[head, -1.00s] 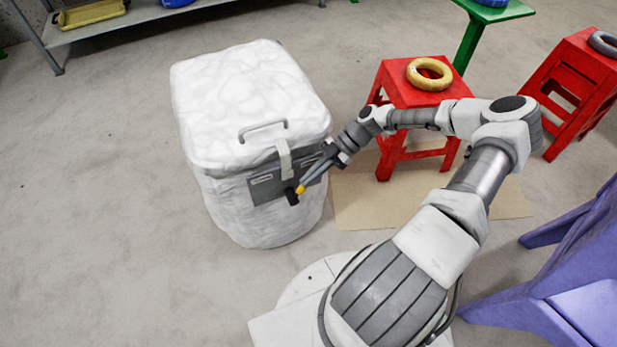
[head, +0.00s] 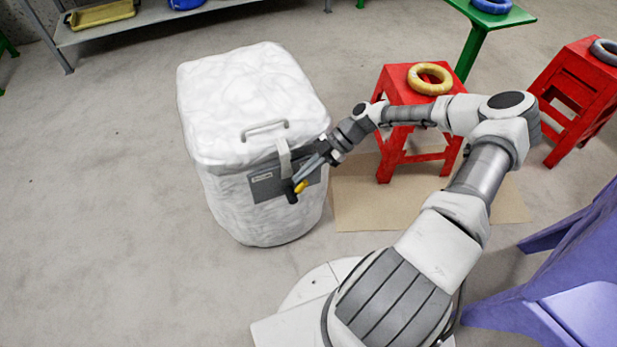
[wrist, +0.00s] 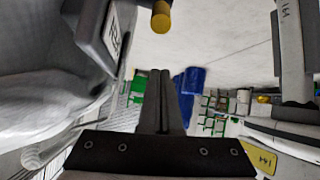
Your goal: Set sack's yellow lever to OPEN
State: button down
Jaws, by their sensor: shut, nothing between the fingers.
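The sack is a bulky white lidded container (head: 255,95) standing on the floor, with a grey panel (head: 267,190) on its front. The yellow lever (head: 300,187) sticks out low on that panel beside a dark knob. One pale label shows on the panel's left; its text is too small to read. My gripper (head: 303,174) is shut and empty at the panel's right part, close to the lever; I cannot tell whether it touches. In the wrist view the shut fingers (wrist: 160,75) point toward the yellow lever end (wrist: 161,17), with the panel's edge at left.
A red stool (head: 408,92) with a yellow ring (head: 430,78) stands right of the sack, behind my forearm. A flat cardboard sheet (head: 365,205) lies on the floor. A purple chair (head: 580,275) is at the right. Floor left of the sack is clear.

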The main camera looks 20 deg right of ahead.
jog(key=d+f+p+v, duration=0.1)
jog(key=v, duration=0.8)
jog(key=shift+d+f, duration=0.15)
jog(key=shift+f, duration=0.15)
